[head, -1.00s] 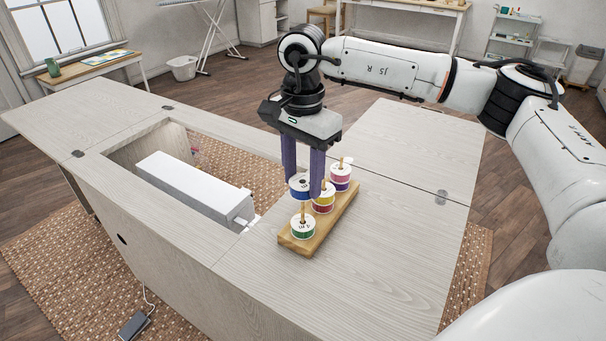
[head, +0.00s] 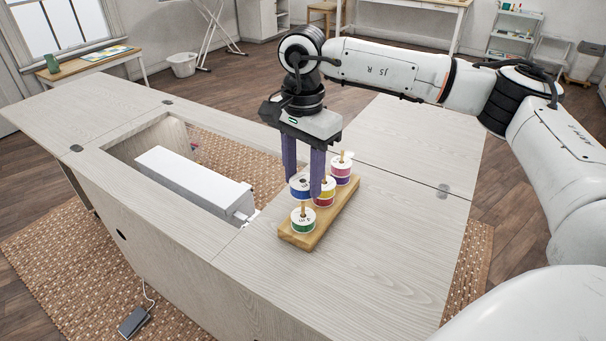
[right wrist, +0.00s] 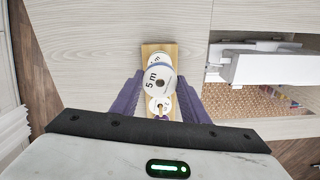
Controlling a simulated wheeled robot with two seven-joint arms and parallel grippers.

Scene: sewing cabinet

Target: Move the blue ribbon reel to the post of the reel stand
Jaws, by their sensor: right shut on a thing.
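The blue ribbon reel (head: 300,188) is between the fingers of my right gripper (head: 305,190), which is shut on it. It is above the green reel (head: 303,226) at the near end of the wooden reel stand (head: 292,241). A bit of post (head: 303,208) shows between the blue and green reels. In the right wrist view, the blue reel's white face (right wrist: 158,80) lies between the purple fingers, overlapping another reel. My left gripper is not in view.
A red and yellow pair of reels (head: 324,194) is on the middle post, close to one finger. Pink and purple reels (head: 342,174) are on the far post. The white sewing machine (head: 190,182) lies in the cabinet opening to the left. The tabletop (head: 395,225) to the right is clear.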

